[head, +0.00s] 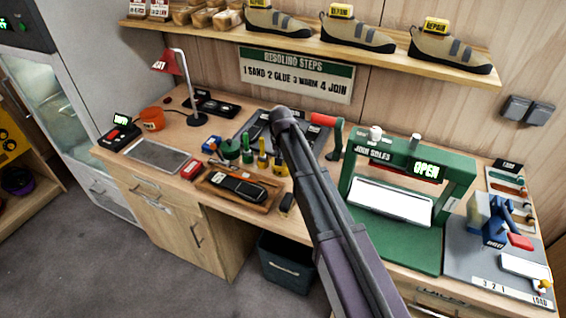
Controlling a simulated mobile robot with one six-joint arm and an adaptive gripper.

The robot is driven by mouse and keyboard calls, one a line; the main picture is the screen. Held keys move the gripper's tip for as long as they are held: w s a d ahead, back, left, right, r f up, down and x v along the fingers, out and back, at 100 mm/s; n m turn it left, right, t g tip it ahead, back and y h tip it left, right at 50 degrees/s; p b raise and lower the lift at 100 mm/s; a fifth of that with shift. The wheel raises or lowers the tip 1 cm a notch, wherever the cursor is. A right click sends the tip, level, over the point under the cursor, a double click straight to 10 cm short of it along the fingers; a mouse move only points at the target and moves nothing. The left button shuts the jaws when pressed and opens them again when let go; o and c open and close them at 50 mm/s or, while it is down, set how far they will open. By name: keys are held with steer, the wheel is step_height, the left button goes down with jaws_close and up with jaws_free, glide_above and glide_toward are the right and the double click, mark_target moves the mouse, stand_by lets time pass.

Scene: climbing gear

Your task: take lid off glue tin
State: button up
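No glue tin can be told for certain at this size. A small dark green round container (230,149) stands among several small items on the bench and may be the tin. Whether a lid sits on it is too small to tell. Small green and yellow items stand just right of it. My arm rises from the bottom edge and ends over the middle of the bench, right of these items. My gripper's fingers do not show, and the arm hides part of the bench behind it.
A tray with a dark shoe sole (238,186) lies in front of the small items. A red lamp (170,62) and an orange pot (152,119) stand left. A green press (412,185) marked OPEN stands right. A shelf of shoes (372,33) overhangs the back. A bin (286,268) stands below.

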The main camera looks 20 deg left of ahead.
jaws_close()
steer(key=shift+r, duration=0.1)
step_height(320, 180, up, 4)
steer(key=p, duration=0.3)
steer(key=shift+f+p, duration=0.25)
steer(key=shift+p, duration=0.1)
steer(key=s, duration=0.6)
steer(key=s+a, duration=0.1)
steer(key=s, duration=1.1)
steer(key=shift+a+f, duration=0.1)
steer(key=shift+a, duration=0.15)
